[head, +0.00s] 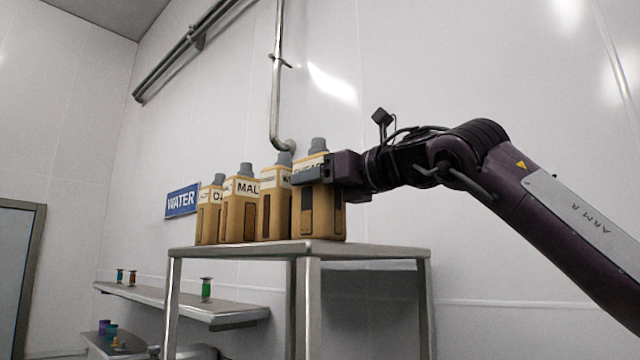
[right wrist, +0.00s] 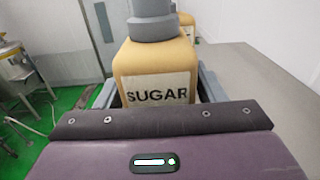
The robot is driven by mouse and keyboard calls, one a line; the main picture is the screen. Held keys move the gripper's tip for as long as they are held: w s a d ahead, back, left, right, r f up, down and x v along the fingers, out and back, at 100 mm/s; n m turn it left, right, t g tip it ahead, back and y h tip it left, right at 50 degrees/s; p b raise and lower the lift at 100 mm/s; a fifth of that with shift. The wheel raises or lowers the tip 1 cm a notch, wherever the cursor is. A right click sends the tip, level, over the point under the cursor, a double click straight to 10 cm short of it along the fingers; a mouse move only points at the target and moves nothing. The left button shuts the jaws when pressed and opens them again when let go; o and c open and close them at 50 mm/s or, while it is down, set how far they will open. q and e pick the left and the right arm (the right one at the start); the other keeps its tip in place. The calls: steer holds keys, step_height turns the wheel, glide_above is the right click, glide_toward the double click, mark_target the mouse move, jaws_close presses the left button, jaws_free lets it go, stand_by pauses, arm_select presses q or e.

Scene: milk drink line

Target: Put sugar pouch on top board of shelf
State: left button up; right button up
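The sugar pouch (head: 323,215) is a tan, box-like pouch with a grey cap, at the right end of a row of similar pouches on the shelf's top board (head: 300,247). It is upright, and its base appears to meet the board. My right gripper (head: 312,174) reaches in from the right, with its fingers on either side of the pouch's upper part, shut on it. In the right wrist view the pouch (right wrist: 155,65) shows its SUGAR label between the fingers. My left gripper is in neither view.
Several labelled pouches, one reading MAL (head: 239,215), stand close to the left of the sugar pouch. The board is clear to its right. A lower wall ledge (head: 180,301) holds small coloured items. A WATER sign (head: 182,201) and pipe (head: 277,80) are on the wall.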

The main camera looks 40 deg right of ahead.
steer(key=shift+o, duration=1.1)
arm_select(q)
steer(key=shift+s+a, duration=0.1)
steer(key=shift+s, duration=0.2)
arm_select(e)
steer(key=shift+o, duration=0.2)
steer(key=shift+s+a, duration=0.15)
steer(key=shift+f, duration=0.1)
arm_select(q)
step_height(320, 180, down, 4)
steer(key=b, duration=0.3)
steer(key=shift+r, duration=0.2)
arm_select(e)
steer(key=s, duration=0.7)
steer(key=shift+s+d, duration=0.35)
steer(key=shift+s, duration=0.05)
steer(key=shift+w, duration=0.1)
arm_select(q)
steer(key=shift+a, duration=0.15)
